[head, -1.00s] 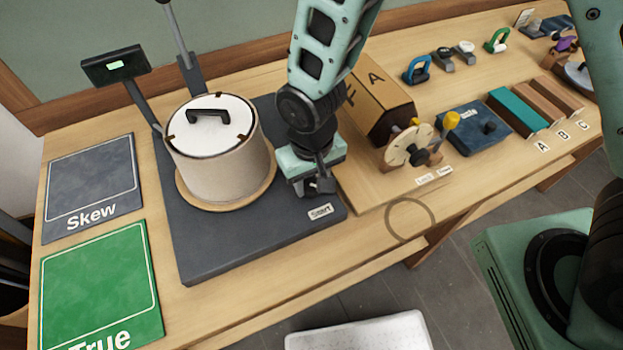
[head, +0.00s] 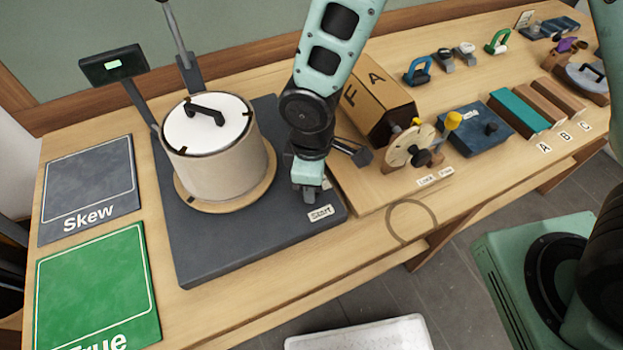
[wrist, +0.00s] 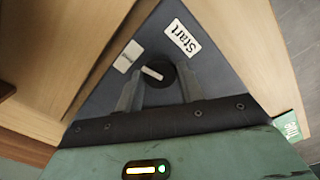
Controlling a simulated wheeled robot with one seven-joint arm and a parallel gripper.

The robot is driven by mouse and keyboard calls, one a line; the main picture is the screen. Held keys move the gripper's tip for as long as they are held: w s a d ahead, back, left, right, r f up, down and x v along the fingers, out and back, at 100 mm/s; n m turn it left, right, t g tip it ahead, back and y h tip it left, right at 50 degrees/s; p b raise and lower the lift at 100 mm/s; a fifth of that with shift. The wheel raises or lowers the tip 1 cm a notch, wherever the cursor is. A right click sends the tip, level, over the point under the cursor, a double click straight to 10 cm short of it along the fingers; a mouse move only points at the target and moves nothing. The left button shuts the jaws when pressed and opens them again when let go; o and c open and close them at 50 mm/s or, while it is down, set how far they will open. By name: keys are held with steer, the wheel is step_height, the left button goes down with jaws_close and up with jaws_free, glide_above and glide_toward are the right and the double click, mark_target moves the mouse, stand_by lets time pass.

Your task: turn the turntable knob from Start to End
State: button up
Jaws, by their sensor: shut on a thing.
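The turntable has a dark base (head: 215,250) and a round wooden disc (head: 255,196). A beige drum with a white lid (head: 182,128) and black handle stands on the disc. The black knob (wrist: 168,88) is at the base's corner in the wrist view, between the fingers of my gripper (wrist: 158,88), which is shut on it. Its white pointer slants toward a pale label (wrist: 127,57) too small to read. The "Start" label (wrist: 180,37) lies on the other side; it also shows in the head view (head: 320,213). There, my gripper (head: 305,198) hides the knob.
A box marked A (head: 375,105) and a wooden wheel device (head: 408,150) stand right of my gripper. A display on a post (head: 113,66) stands behind the drum. Skew (head: 90,185) and True (head: 95,285) mats lie at left. The table's front edge is close.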

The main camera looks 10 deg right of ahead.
steer(key=shift+n, duration=2)
steer(key=o, duration=1)
step_height(320, 180, up, 17)
steer(key=shift+r, duration=0.2)
steer(key=s+d+m, duration=0.2)
steer(key=s+m, duration=0.1)
steer(key=s, duration=0.1)
steer(key=s+d+m, duration=0.3)
steer(key=m, duration=0.1)
steer(key=s+d+m+b, duration=0.1)
steer(key=s+d+m, duration=0.2)
steer(key=s, duration=0.1)
steer(key=shift+s+d+m+y, duration=0.1)
steer(key=shift+s+m+y, duration=0.2)
steer(key=shift+s, duration=0.05)
